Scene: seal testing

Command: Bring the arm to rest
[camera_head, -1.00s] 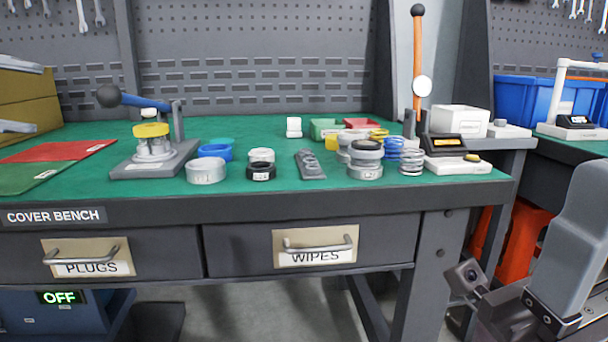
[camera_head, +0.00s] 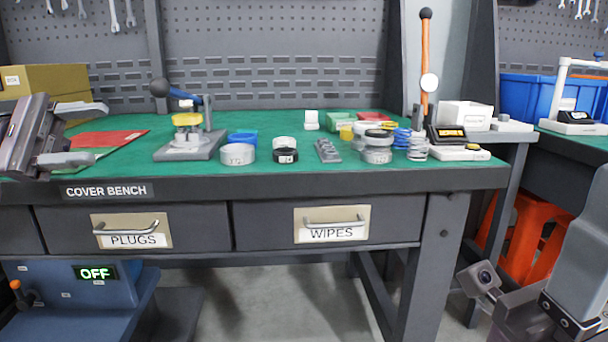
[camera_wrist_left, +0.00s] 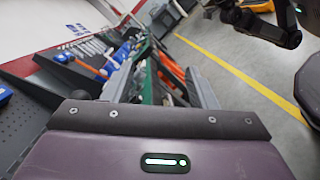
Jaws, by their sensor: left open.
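My left gripper (camera_head: 84,133) shows at the left edge of the head view, over the left end of the cover bench (camera_head: 330,185). Its two fingers are spread apart with nothing between them. The left wrist view mostly shows my own purple arm housing, with the room tilted behind it. Part of my right arm shows at the lower right of the head view, but its fingers cannot be made out.
A press (camera_head: 190,140) with a blue lever, a white ring (camera_head: 238,154), a blue cup (camera_head: 243,139) and several small parts stand on the green bench top. A red mat (camera_head: 110,138) lies at left. A cardboard box (camera_head: 45,80) stands behind my left gripper.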

